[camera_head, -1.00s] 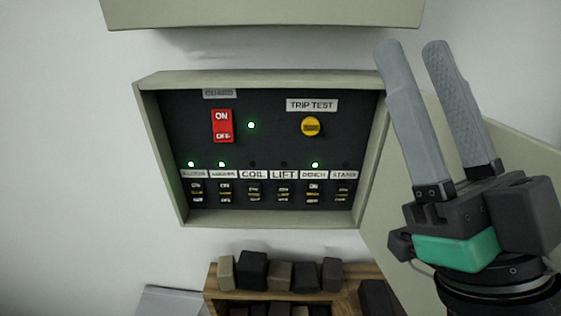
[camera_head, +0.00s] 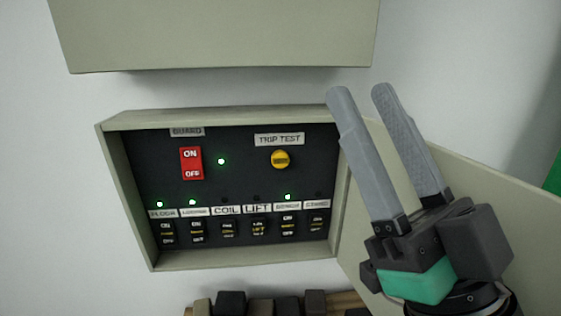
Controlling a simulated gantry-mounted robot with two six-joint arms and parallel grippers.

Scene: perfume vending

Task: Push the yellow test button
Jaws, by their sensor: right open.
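The yellow test button (camera_head: 281,160) is a round knob under the "TRIP TEST" label (camera_head: 279,139), in the upper right of the dark panel (camera_head: 240,185). The panel sits in an open wall box with a pale greenish frame (camera_head: 115,185). My right gripper (camera_head: 360,90) is open and empty, with its two grey fingers pointing up. In the picture it is right of the button, over the box's right edge and the opened door. It appears apart from the button. My left gripper is not in view.
A red ON/OFF guard switch (camera_head: 191,163) with a lit green light (camera_head: 221,161) is left of the button. Several small labelled breakers line the bottom. The open door (camera_head: 480,200) is at right. A pale cabinet (camera_head: 215,35) hangs above. Dark blocks (camera_head: 231,302) sit below.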

